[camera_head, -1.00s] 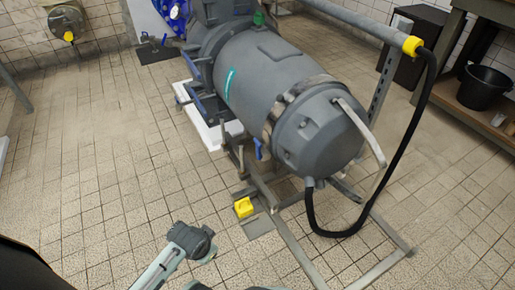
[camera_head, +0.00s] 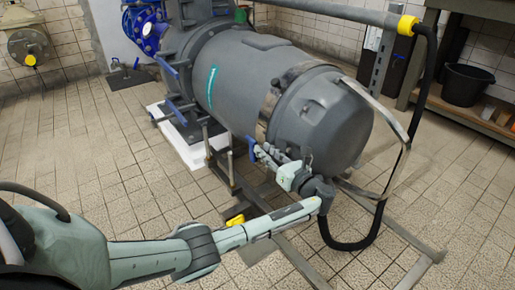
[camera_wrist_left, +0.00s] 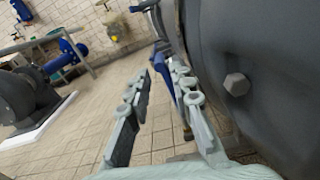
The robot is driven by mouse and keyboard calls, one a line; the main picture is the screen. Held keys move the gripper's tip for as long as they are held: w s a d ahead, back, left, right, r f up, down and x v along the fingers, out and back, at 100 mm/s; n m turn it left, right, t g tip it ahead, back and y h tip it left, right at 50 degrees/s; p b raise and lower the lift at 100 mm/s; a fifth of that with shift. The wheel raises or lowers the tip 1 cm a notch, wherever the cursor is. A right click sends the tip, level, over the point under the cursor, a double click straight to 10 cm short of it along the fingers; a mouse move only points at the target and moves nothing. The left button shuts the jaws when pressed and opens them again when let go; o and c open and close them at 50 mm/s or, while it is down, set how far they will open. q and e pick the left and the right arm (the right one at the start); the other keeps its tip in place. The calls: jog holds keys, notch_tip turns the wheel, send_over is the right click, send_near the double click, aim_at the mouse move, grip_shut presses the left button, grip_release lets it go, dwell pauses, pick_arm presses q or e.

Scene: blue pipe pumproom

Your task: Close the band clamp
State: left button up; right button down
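The grey cylinder (camera_head: 240,80) with its domed end cover (camera_head: 325,125) lies across the middle of the head view. A metal clamp band (camera_head: 270,103) runs around the joint between them. A flat metal strip (camera_head: 402,165) bows out from the cover on the right; I cannot tell whether it belongs to the band. A blue lever (camera_head: 251,147) hangs at the band's lower left. My left gripper (camera_head: 263,153) is open beside the cover, its tips close to the lever. In the left wrist view the lever (camera_wrist_left: 164,70) shows beyond and between the fingers. My right gripper is out of view.
A black hose (camera_head: 410,125) loops from the pipe (camera_head: 330,12) down under the cover. A metal floor frame (camera_head: 405,235) lies below. A yellow block (camera_head: 236,220) sits behind my left arm. A black bucket (camera_head: 467,84) stands on the right shelf.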

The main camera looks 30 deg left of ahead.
aim_at(252, 140)
pick_arm(q)
jog(key=b+x, duration=0.2)
jog(key=x, duration=0.5)
jog(key=shift+a, duration=0.15)
jog(key=shift+c, duration=0.3)
grip_shut()
